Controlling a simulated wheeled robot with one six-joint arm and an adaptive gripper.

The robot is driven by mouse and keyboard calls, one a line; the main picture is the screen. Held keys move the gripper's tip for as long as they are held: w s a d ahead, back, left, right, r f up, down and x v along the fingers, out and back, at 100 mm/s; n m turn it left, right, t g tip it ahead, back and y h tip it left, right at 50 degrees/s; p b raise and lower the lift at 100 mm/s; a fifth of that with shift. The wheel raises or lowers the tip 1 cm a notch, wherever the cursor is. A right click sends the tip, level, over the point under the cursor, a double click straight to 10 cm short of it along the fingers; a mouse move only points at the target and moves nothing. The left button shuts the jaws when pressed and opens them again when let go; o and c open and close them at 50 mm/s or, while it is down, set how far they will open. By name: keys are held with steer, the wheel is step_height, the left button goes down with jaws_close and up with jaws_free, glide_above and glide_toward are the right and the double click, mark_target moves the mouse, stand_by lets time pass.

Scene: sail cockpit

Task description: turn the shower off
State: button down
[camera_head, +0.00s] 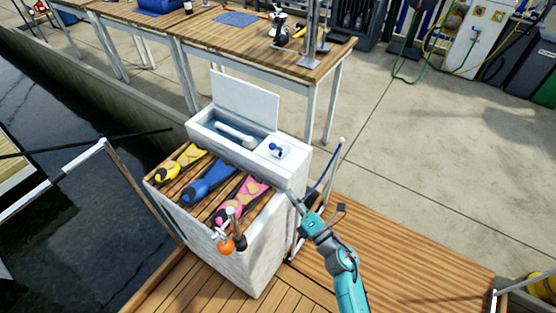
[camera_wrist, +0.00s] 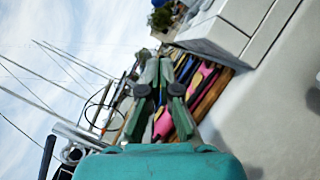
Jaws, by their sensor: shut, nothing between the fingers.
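A white box (camera_head: 200,125) with a raised lid (camera_head: 246,98) sits at the far end of the slatted seat. A white shower handset (camera_head: 236,135) lies in its blue recess. To the right of the recess is a small blue and white control (camera_head: 275,148), probably the shower's knob; its setting is too small to read. No water shows. My gripper (camera_head: 292,191) is shut and empty, beside the right side of the seat, nearer than the control and apart from it. In the wrist view my gripper (camera_wrist: 158,68) points toward the seat; the control cannot be made out.
Yellow, blue and pink fins (camera_head: 243,197) lie on the seat. An orange ball (camera_head: 226,246) hangs at its near edge. A rail post (camera_head: 342,142) stands right of the box. A long wooden table (camera_head: 255,62) is behind. Decking (camera_head: 400,235) at right is clear.

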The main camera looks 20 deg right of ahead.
mark_target(277, 148)
steer(key=shift+d+r+x, duration=0.2)
steer(key=shift+d+x, duration=0.2)
steer(key=shift+x, duration=1.75)
steer(key=shift+d+r+x, duration=0.2)
steer(key=shift+d+x, duration=0.15)
steer(key=shift+x, duration=1.75)
steer(key=shift+d+r+x, duration=0.25)
steer(key=shift+d+x, duration=0.15)
steer(key=shift+x, duration=1.75)
